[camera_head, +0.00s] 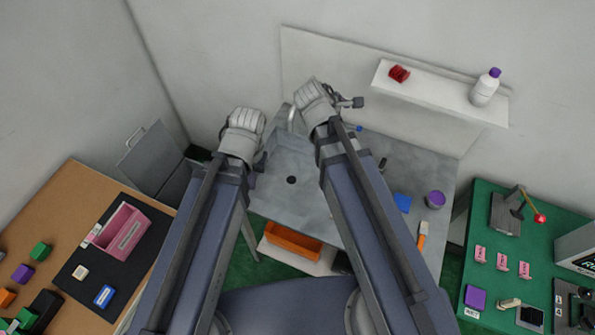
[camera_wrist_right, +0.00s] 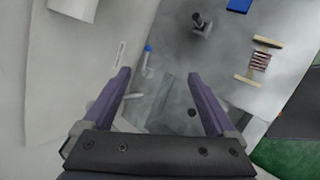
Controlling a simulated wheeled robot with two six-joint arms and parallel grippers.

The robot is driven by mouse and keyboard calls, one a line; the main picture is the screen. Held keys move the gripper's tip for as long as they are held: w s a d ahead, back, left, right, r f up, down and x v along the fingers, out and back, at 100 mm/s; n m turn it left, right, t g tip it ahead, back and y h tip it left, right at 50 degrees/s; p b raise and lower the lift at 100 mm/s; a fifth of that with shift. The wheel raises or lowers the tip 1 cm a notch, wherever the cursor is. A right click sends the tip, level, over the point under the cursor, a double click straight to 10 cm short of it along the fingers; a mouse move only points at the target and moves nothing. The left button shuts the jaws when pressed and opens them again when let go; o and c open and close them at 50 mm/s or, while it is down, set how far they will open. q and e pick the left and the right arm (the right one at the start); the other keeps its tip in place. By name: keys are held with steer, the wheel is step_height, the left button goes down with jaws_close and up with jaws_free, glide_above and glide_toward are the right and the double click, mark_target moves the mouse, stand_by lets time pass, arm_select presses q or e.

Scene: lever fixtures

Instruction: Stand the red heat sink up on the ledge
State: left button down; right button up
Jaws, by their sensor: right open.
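The small red heat sink (camera_head: 399,74) is on the left end of the white ledge (camera_head: 438,92) in the head view. It looks low and lying down, but it is too small to be certain of its pose. My right gripper (camera_head: 354,102) is just left of the ledge, apart from the heat sink. In the right wrist view its two fingers (camera_wrist_right: 163,98) are spread with nothing between them. My left gripper (camera_head: 262,162) is further left over the grey counter, largely hidden by its own wrist, so its jaws are unclear.
A white bottle with a purple cap (camera_head: 485,88) stands on the ledge's right part. The grey counter (camera_head: 285,165) below holds a purple cup (camera_head: 435,199), a blue block (camera_head: 402,202) and an orange-handled tool (camera_head: 422,235). The ledge between heat sink and bottle is clear.

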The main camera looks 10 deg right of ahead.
steer(key=s+a+f+m+g+y, duration=0.2)
steer(key=s+a+m, duration=0.3)
steer(key=s+a, duration=0.2)
steer(key=s+a+f+m+g+y, duration=0.2)
steer(key=s+a+m+y, duration=0.1)
steer(key=s+a+m, duration=0.2)
steer(key=s+a, duration=0.2)
steer(key=a, duration=0.1)
steer(key=shift+a+f+g, duration=0.35)
steer(key=shift+g, duration=0.05)
steer(key=shift+s+d, duration=0.1)
steer(key=shift+d, duration=0.05)
